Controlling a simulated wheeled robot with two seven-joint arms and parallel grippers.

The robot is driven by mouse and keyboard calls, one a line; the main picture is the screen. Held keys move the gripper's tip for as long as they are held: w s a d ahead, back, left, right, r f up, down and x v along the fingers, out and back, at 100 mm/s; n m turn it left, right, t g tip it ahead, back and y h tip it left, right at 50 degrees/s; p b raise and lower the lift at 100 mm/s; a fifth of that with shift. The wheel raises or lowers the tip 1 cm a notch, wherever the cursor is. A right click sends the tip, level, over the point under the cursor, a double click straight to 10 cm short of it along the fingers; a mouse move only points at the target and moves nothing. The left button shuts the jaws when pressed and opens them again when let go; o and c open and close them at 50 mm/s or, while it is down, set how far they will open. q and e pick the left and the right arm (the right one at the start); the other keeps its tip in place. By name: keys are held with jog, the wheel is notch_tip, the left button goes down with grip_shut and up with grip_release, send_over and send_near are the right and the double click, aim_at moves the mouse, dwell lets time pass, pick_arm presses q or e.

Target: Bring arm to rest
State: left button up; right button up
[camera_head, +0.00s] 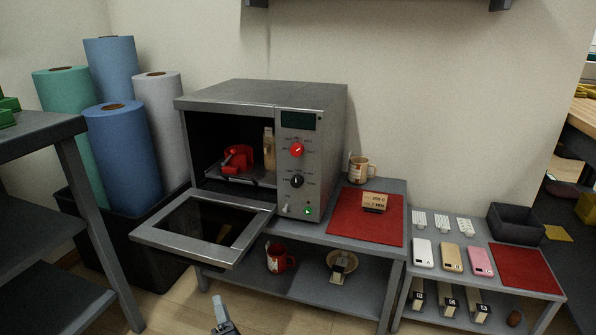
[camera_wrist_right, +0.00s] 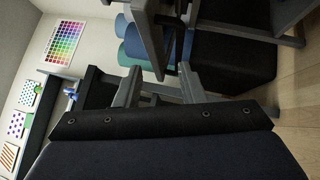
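My right gripper (camera_head: 224,317) shows only in part at the bottom edge of the head view, in front of the low table and apart from everything. In the right wrist view its two fingers (camera_wrist_right: 158,86) stand apart with nothing between them. My left gripper is in neither view. The grey oven (camera_head: 260,92) stands on the table with its door (camera_head: 160,236) folded down open. Inside are a red, round mug press-like piece (camera_head: 238,157) and a pale bottle-like thing (camera_head: 269,148). A printed beige mug (camera_head: 361,168) stands right of the oven.
A red mug (camera_head: 279,261) and a bowl (camera_head: 342,262) are on the lower shelf. A small sign (camera_head: 374,202) stands on a red mat (camera_head: 352,222). Phones (camera_head: 452,257) lie on the right table. Coloured rolls (camera_head: 122,150) stand left; a grey shelf (camera_head: 40,128) is nearer. The open door juts forward.

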jog(key=w+d+r+m+g+h, duration=0.1)
jog(key=w+d+r+m+h, duration=0.25)
jog(key=w+d+m, duration=0.2)
jog(key=s+d+r+m+g+p, duration=0.1)
jog(key=d+r+m+g, duration=0.1)
jog(key=d+r+m, duration=0.3)
jog(key=s+d+r+m+g+h, duration=0.1)
jog(key=s+d+m+g, duration=0.15)
jog(key=d, duration=0.45)
jog(key=s+d+r+m+g+p, duration=0.1)
jog(key=d+r+m+g, duration=0.2)
jog(key=d, duration=0.4)
jog(key=s+d+r+m+g+p, duration=0.15)
jog(key=s+d+m, duration=0.45)
jog(key=s, duration=0.8)
jog(key=s+d+r+m+g+p, duration=0.1)
jog(key=s+d+r+m+g, duration=0.15)
jog(key=s+d+m, duration=0.8)
jog(key=s+a+r+n+p, duration=0.1)
jog(key=s+r+n+p, duration=0.1)
jog(key=r+p, duration=1.6)
jog(key=s+a+r+n+p, duration=0.1)
jog(key=r+n+p, duration=0.3)
jog(key=r+p, duration=1.5)
jog(key=shift+s+a+p, duration=0.25)
jog(key=shift+s+p, duration=0.1)
jog(key=shift+p, duration=0.05)
jog(key=shift+g+h, duration=0.25)
